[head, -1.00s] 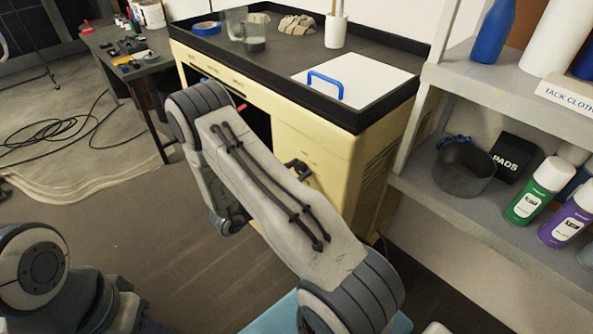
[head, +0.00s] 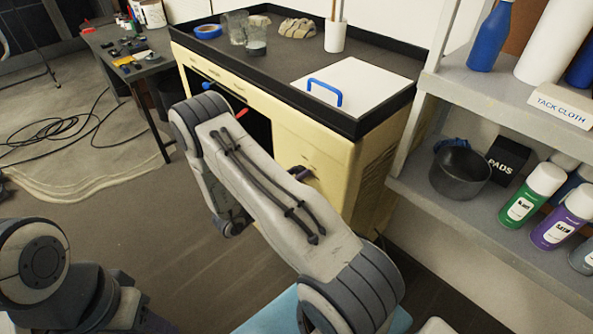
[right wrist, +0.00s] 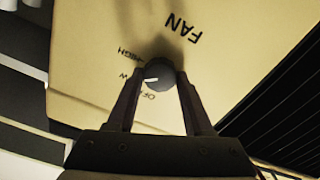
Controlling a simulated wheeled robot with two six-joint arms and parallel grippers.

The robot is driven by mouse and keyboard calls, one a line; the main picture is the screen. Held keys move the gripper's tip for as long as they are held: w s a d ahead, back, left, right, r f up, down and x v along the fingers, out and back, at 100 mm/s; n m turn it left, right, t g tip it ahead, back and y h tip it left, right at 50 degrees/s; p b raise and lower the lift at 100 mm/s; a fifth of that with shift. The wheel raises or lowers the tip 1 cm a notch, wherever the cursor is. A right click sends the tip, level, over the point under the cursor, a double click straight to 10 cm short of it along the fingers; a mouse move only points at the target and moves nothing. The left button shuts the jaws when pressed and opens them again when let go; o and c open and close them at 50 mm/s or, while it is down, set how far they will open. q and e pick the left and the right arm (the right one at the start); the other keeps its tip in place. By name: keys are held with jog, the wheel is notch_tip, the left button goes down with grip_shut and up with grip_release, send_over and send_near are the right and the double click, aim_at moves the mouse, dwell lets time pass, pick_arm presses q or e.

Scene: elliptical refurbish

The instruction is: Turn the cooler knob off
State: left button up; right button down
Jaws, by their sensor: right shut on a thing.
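The cooler knob (right wrist: 160,75) is a small dark round dial on a cream panel (right wrist: 90,65). In the right wrist view its white mark points left, toward the partly hidden LOW label; OFF (right wrist: 151,95) is just below, HIGH further up, and FAN (right wrist: 181,28) at upper right. My right gripper (right wrist: 157,79) is shut on the knob, one finger on each side. In the head view the cream cabinet (head: 312,135) stands at centre; my right arm crosses in front of it, and the knob cannot be made out there. My left gripper is out of view.
A white lid with a blue handle (head: 325,91) lies on the cabinet's dark top. A shelf (head: 470,205) at right holds a dark pot (head: 461,175) and several spray cans. Cables (head: 60,135) lie on the floor at left, beyond open floor.

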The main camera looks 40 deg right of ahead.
jog(key=n+p, duration=0.1)
jog(key=n, duration=0.4)
jog(key=shift+w+n+p, duration=0.1)
jog(key=shift+n+p, duration=0.3)
jog(key=n+p, duration=0.1)
jog(key=n, duration=0.4)
jog(key=shift+f, duration=0.15)
jog(key=shift+n, duration=0.3)
jog(key=shift+c, duration=1.5)
grip_release()
jog(key=shift+a, duration=0.15)
jog(key=a+b, duration=0.1)
jog(key=a, duration=0.9)
jog(key=shift+s+b, duration=0.4)
